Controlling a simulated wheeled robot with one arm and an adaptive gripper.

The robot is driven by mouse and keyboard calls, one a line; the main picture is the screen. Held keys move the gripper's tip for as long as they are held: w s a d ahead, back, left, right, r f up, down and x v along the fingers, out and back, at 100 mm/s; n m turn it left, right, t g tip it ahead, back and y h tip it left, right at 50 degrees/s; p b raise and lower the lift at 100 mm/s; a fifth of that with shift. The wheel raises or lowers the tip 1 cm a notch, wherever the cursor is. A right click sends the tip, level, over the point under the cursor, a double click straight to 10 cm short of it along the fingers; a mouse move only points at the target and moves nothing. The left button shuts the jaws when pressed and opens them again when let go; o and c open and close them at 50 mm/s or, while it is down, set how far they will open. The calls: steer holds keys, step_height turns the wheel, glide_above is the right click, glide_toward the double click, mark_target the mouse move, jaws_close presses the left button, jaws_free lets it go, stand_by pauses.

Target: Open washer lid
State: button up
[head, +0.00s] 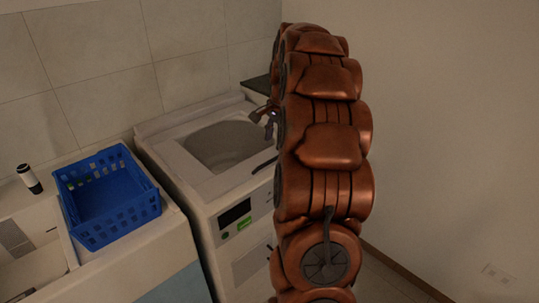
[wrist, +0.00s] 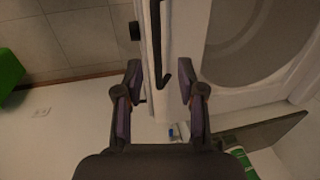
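The white washer (head: 180,165) stands in the middle of the head view, its top lid (head: 225,145) with a grey window lying shut. The lid also shows in the wrist view (wrist: 245,35), at the upper right. A dark bar-like handle (head: 264,165) shows at the washer's front edge, partly hidden by my arm. My gripper (head: 266,113) appears over the right side of the lid in the head view. In the wrist view my gripper (wrist: 160,78) is open and empty. A dark hooked bar (wrist: 157,40), likely the handle, appears between its fingers; I cannot tell the depth gap.
A blue basket (head: 108,195) sits on the counter left of the washer, beside a black-and-white bottle (head: 29,179). A tiled wall (head: 100,70) stands behind. A dark board (wrist: 262,130) and green items (wrist: 243,160) show at the wrist view's lower right.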

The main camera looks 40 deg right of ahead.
mark_target(273, 159)
steer(key=f, duration=0.2)
steer(key=f+p, duration=0.1)
steer(key=f, duration=0.1)
steer(key=w+f, duration=0.1)
steer(key=f, duration=0.2)
steer(key=shift+d+f+p, duration=0.1)
steer(key=shift+d+p, duration=0.2)
steer(key=shift+c, duration=0.3)
jaws_close()
